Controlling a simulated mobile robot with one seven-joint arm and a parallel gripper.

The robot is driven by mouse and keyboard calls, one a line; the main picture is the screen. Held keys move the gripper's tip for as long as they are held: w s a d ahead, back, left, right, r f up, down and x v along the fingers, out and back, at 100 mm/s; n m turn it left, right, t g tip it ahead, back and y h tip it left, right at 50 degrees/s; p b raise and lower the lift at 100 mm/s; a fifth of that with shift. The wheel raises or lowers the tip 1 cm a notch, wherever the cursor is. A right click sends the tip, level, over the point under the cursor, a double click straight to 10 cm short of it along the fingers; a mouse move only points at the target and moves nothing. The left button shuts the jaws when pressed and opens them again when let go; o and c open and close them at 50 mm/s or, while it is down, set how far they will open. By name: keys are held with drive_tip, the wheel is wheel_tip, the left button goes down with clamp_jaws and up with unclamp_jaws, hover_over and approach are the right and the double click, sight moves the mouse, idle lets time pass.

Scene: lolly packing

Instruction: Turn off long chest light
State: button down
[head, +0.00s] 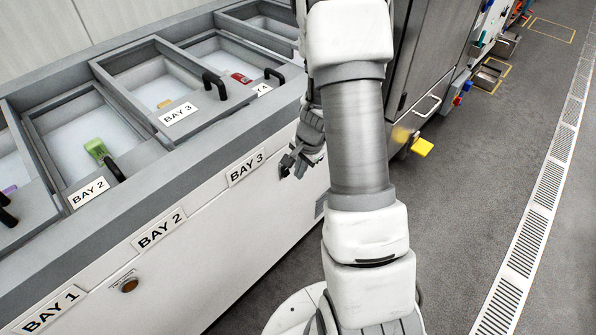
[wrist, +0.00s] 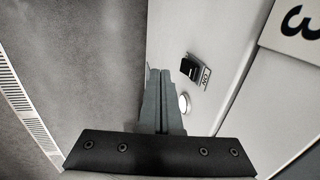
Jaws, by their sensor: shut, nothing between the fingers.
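The long chest (head: 215,235) runs along the left in the head view, with a pale front and bay labels. In the wrist view, a black switch (wrist: 190,68) sits on its front beside a small label reading "ON" (wrist: 206,77). A round white lamp (wrist: 184,103) is near the switch and looks bright. I cannot pick out the switch in the head view.
The BAY 3 label (head: 246,168) is on the chest front; part of it shows in the wrist view (wrist: 298,20). Dark cabinets (head: 428,60) with a yellow part (head: 421,147) stand beyond my arm.

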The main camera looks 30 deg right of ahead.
drive_tip(key=p+v, duration=0.3)
drive_tip(key=v, duration=0.7)
